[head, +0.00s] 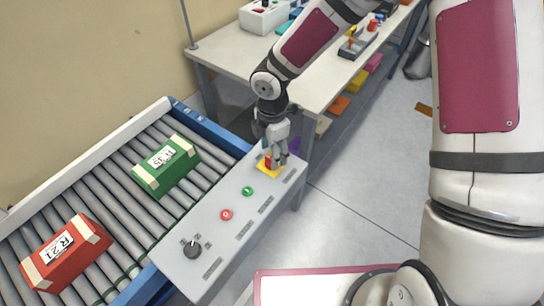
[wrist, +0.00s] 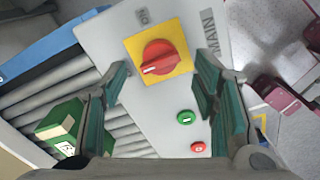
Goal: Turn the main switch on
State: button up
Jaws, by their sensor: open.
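The main switch (wrist: 160,58) is a red rotary knob on a yellow square plate (wrist: 181,67), set in the grey control panel (head: 208,245). In the wrist view its white pointer mark is toward the left end of the knob. The head view partly hides the switch behind my fingers.
The panel also has a green button (head: 247,191), a red button (head: 226,215) and a black selector knob (head: 192,249). A roller conveyor beside it carries a green box (head: 165,166) and a red box (head: 66,252). A workbench (head: 222,48) with trays stands behind.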

jog(key=shift+f, duration=1.65)
jog(key=c, duration=1.1)
